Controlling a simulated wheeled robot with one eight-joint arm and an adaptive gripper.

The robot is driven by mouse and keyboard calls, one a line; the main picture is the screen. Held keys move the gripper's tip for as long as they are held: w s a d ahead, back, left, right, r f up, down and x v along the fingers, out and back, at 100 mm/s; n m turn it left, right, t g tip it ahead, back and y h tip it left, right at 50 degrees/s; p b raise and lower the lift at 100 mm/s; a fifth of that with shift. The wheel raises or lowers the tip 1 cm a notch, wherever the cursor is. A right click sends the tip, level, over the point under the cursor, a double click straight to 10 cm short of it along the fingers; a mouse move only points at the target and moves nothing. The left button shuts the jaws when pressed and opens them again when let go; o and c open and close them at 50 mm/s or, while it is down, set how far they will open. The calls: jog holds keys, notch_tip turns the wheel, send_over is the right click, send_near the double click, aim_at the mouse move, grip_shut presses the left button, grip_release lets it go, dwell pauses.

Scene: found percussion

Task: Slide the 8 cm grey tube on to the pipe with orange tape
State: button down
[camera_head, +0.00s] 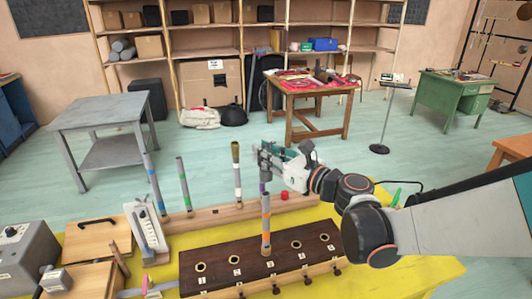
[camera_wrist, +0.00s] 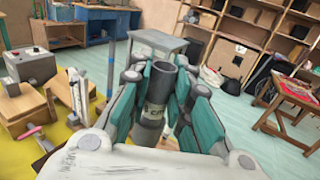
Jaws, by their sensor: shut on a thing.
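My gripper (camera_head: 266,160) is shut on a grey tube (camera_wrist: 158,95). In the wrist view the tube stands upright between the teal fingers, open end up, with a partly hidden pale label. In the head view the grey tube (camera_head: 265,173) shows small below the fingers. The pipe with orange tape (camera_head: 266,224) stands upright in the dark wooden board, below and in line with my gripper. I see a gap between them in the picture, but cannot tell how exactly they line up in depth. A purple-banded piece shows just behind that pipe's top.
Behind the dark board (camera_head: 218,282), with its labelled holes, a pale wooden rail (camera_head: 215,215) bears upright pipes with blue (camera_head: 153,182), green (camera_head: 184,185) and white (camera_head: 237,172) markings. A small red cap (camera_head: 284,196) is right of the orange-taped pipe. Boxes and a gauge crowd the left.

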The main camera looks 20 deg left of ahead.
aim_at(271, 179)
jog(key=shift+f+b, duration=1.45)
jog(key=shift+f, duration=0.6)
jog(key=shift+f+b, duration=1.55)
dwell(0.4)
jog(key=c, duration=1.4)
grip_release()
jog(key=v, duration=1.2)
